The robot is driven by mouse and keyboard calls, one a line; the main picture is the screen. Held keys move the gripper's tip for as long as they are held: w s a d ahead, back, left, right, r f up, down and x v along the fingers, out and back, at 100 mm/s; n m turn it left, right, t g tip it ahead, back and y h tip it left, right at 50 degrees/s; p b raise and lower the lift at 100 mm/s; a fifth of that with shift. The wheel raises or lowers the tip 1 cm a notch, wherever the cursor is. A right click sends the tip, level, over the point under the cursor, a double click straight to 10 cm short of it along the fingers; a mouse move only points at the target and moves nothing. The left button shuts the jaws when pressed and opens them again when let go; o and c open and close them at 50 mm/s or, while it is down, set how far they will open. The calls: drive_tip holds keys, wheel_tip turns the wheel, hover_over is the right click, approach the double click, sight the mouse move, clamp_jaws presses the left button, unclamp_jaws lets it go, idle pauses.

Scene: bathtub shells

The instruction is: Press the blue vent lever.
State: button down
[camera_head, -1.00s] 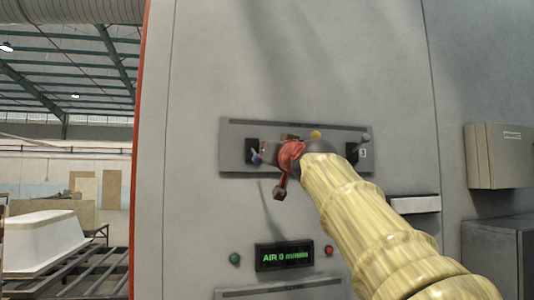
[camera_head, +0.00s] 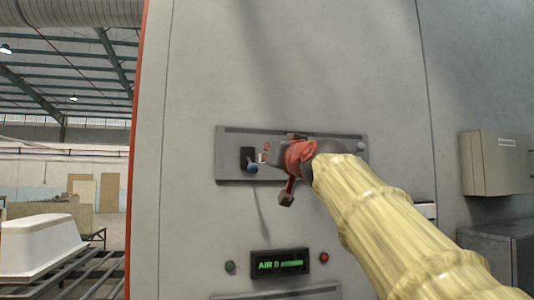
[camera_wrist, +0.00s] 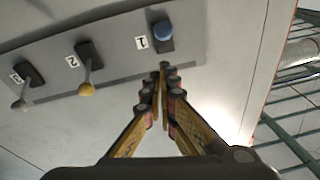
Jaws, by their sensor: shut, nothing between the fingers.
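The blue vent lever (camera_head: 252,168) is at the left end of a grey control plate (camera_head: 230,138). Its round knob sits at the lower part of its black mount. In the wrist view the blue knob (camera_wrist: 163,31) lies over its mount beside label 1. My gripper (camera_head: 265,155) is right beside the blue lever in the head view. In the wrist view my shut, empty fingertips (camera_wrist: 163,66) are just below the knob in the picture, with a small visible gap. Whether they touch the lever cannot be told from the head view.
The wrist view shows a yellow lever (camera_wrist: 86,90) labelled 2 and a grey lever (camera_wrist: 18,105) labelled 3, both sticking out past their mounts. Below the plate are a green display (camera_head: 280,263), a green button (camera_head: 230,267) and a red button (camera_head: 323,258).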

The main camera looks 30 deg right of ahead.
drive_tip(key=f+v, duration=0.1)
drive_tip(key=v, duration=0.5)
drive_tip(key=shift+b, duration=0.45)
drive_tip(key=shift+w+d, duration=0.1)
